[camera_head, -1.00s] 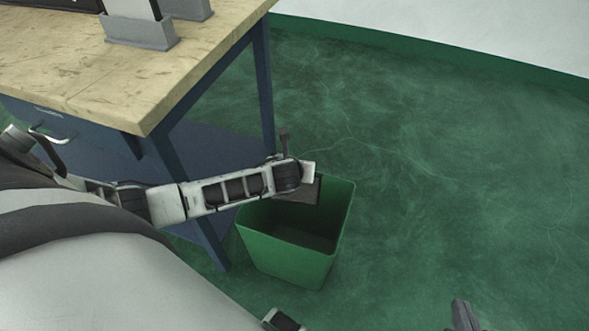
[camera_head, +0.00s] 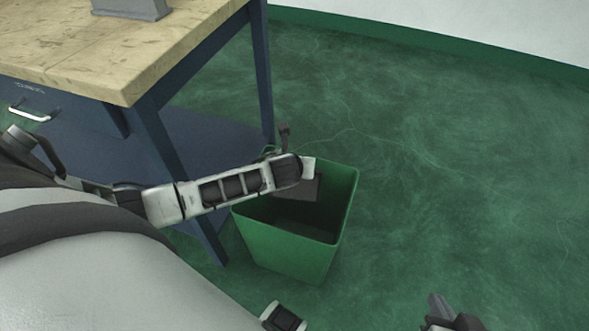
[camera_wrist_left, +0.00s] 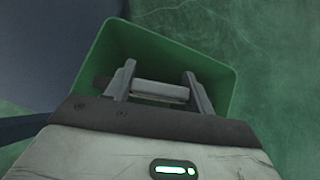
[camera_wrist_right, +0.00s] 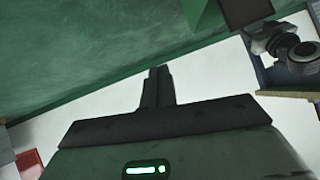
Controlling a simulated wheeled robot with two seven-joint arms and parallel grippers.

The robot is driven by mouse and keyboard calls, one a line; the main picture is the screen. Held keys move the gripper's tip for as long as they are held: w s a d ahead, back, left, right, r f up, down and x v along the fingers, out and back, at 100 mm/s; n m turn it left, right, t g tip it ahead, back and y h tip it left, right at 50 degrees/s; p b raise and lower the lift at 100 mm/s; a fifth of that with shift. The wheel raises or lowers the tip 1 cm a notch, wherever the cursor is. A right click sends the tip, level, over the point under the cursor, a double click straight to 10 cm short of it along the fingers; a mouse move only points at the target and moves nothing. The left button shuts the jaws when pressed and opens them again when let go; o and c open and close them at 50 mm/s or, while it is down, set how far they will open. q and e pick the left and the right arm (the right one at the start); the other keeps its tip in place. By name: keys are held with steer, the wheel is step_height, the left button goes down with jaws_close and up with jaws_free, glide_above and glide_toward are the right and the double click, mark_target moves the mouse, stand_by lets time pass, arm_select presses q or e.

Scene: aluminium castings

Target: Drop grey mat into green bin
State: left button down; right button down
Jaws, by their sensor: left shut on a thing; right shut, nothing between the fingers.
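The green bin (camera_head: 285,256) stands on the floor beside the bench. My left gripper (camera_wrist_left: 162,82) is over the bin's opening, fingers pointing down into it. It is shut on the grey mat (camera_wrist_left: 160,91), which spans between the fingers in the left wrist view. In the head view a dark flat panel (camera_head: 312,187), seemingly the mat, hangs below my left wrist at the bin's mouth; the fingertips are hidden there. My right gripper (camera_wrist_right: 157,74) is shut and empty. It shows at the bottom right of the head view (camera_head: 440,308), away from the bin.
A wooden-topped bench (camera_head: 130,55) with blue legs stands at the left, close to the bin. A grey holder (camera_head: 130,8) stands on its top. The green floor (camera_head: 460,170) to the right is clear.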

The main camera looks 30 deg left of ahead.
arm_select(q)
steer(key=shift+c, duration=2.3)
jaws_free()
arm_select(e)
steer(key=shift+d, duration=0.1)
arm_select(q)
steer(key=shift+r, duration=0.1)
arm_select(e)
steer(key=shift+r, duration=0.1)
arm_select(q)
steer(key=shift+s+d+r+p, duration=0.15)
steer(key=shift+s+r+p, duration=0.15)
steer(key=p+v, duration=0.5)
steer(key=v, duration=1)
steer(key=shift+p, duration=0.35)
arm_select(e)
step_height(320, 180, up, 10)
steer(key=s+d+t, duration=0.1)
steer(key=d+t, duration=0.1)
steer(key=shift+d+h, duration=0.2)
steer(key=shift+h, duration=0.2)
